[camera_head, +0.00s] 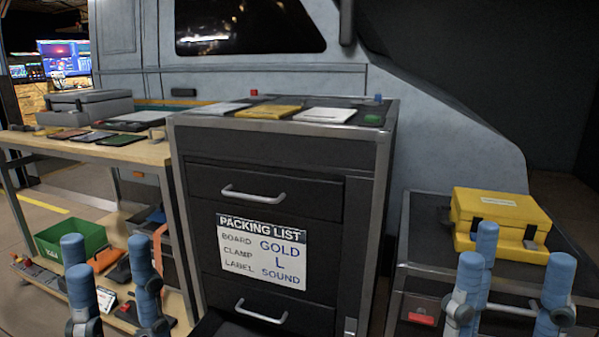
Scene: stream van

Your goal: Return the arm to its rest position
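My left gripper (112,268) shows at the lower left with blue padded fingers pointing up. Its fingers are spread apart with nothing seen between them. It is in front of the wooden workbench (98,150). My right gripper (516,272) shows at the lower right, also with blue fingers spread and nothing seen between them. It is in front of the low dark cabinet with the yellow case (497,212). The arms behind both grippers are mostly below the picture's edge.
A dark drawer cabinet (362,200) stands in the middle with a packing list sign (262,252); flat boards lie on its top. The lowest visible drawer seems pulled out. A green bin (88,238) is on the bench's lower shelf. A grey van stands behind.

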